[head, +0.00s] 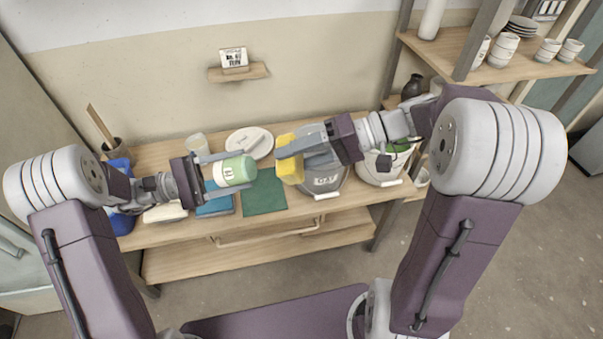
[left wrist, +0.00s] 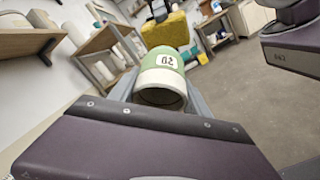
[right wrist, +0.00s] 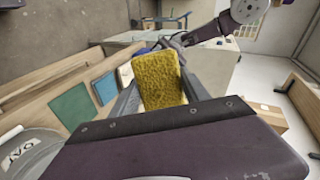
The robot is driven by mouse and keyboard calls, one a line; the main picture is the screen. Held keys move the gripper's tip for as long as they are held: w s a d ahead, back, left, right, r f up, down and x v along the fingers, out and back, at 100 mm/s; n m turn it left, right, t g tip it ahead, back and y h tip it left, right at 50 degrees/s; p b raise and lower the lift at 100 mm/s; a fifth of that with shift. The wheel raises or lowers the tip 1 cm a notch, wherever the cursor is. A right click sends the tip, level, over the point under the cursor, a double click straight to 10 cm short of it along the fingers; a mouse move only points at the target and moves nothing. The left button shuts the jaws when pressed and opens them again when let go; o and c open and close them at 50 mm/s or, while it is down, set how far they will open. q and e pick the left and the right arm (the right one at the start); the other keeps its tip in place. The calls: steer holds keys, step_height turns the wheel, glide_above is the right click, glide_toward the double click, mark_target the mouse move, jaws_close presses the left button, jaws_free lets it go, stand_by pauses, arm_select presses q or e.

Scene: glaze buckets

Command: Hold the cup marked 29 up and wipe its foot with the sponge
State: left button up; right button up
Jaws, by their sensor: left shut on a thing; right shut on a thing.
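The cup (head: 240,168) is green with a cream band and a small label with dark figures. It lies sideways in the air above the table, held in my left gripper (head: 228,172), which is shut on it. In the left wrist view its hollow mouth faces the camera and the cup (left wrist: 166,65) has its green foot end pointing away, towards the sponge. My right gripper (head: 294,152) is shut on the yellow sponge (head: 290,168). In the head view a small gap shows between foot and sponge. In the right wrist view the sponge (right wrist: 158,80) hides the cup.
Below are a green cloth (head: 264,196), a blue item (head: 214,207), a round pale lid (head: 249,142) and a pale cup (head: 196,146). A lettered bucket (head: 326,181) stands under my right gripper, with another bucket (head: 378,175) to its right. Shelves (head: 500,60) with crockery stand at the right.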

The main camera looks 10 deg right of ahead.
mark_target(251, 169)
steer(key=shift+w+x, duration=0.25)
steer(key=shift+x, duration=1.2)
steer(key=shift+w+x, duration=0.25)
steer(key=shift+x, duration=1.2)
steer(key=shift+w+a+f, duration=0.15)
steer(key=shift+a+f, duration=0.05)
steer(key=shift+a, duration=0.25)
